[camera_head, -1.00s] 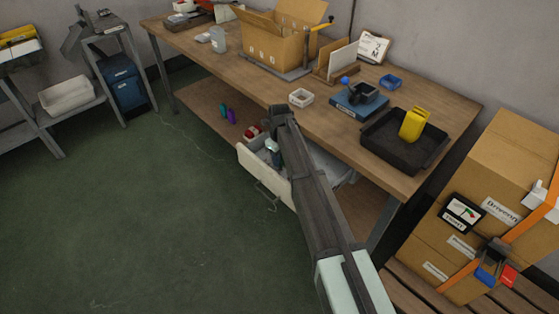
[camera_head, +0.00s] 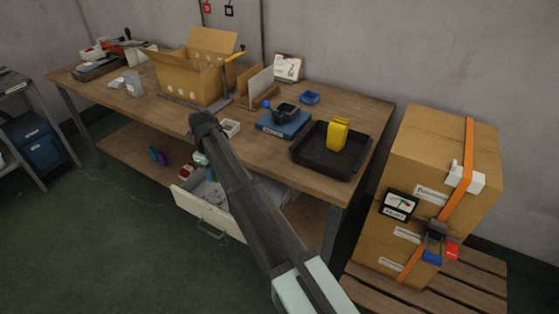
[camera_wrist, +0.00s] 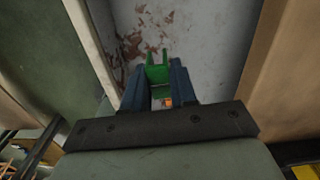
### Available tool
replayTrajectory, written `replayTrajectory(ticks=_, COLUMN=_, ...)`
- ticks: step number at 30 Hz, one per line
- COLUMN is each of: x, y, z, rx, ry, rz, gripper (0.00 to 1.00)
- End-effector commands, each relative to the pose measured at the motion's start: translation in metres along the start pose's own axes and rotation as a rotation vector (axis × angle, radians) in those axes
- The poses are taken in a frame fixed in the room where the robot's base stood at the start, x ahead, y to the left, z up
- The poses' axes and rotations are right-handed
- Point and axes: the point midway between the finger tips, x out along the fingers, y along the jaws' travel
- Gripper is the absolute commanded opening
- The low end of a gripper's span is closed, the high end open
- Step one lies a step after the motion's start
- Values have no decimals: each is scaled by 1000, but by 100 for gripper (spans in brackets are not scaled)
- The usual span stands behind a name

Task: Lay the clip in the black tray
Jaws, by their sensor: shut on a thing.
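My gripper (camera_wrist: 158,82) is shut on a green clip (camera_wrist: 157,68), which sticks out between the two dark fingers in the wrist view. In the head view my gripper (camera_head: 201,161) hangs over the open drawer at the front of the workbench; the clip cannot be made out there. The black tray (camera_head: 310,166) lies on the right end of the bench top, to the right of my gripper and higher than it. A yellow object (camera_head: 338,134) stands in the tray.
The open drawer (camera_head: 207,213) has a stained grey bottom. A small white box (camera_head: 230,128), a blue book-like block (camera_head: 283,125) with a dark holder on it, and a blue dish (camera_head: 310,97) are near the tray. Stacked cartons (camera_head: 440,165) stand right of the bench.

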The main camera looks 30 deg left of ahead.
Motion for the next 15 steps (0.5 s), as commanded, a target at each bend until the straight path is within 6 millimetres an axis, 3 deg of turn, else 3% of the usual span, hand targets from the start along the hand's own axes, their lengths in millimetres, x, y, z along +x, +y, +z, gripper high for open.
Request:
replayTrajectory(ticks=5, x=-8, y=-16, z=-12, rx=6, ry=-1, rz=-1, gripper=0)
replayTrajectory(ticks=8, x=-18, y=-38, z=-31, rx=13, ry=-1, rz=-1, gripper=0)
replayTrajectory(ticks=15, x=-50, y=-106, z=-97, rx=31, ry=-1, rz=-1, gripper=0)
